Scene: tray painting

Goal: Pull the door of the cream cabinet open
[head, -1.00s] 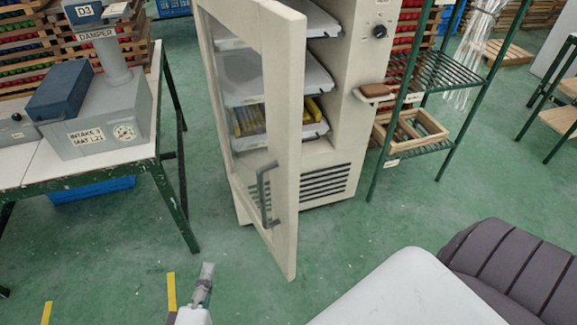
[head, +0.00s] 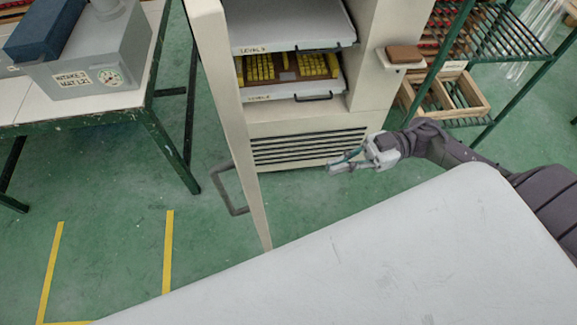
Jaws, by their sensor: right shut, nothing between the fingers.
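The cream cabinet (head: 385,62) stands at the top centre of the head view with its door (head: 237,130) swung wide open to the left. The door shows almost edge-on, and its grey bar handle (head: 232,192) sticks out on its left side. My right gripper (head: 338,166) is shut and empty. It shows in front of the vent slats at the cabinet's bottom, to the right of the door and apart from the handle. My left gripper is not in view.
Inside the cabinet are pull-out trays (head: 295,88), one with yellow items. A table (head: 90,108) with a grey box (head: 95,65) stands left. A green rack (head: 490,55) with a wooden crate (head: 480,100) stands right. Green floor is free left of the door.

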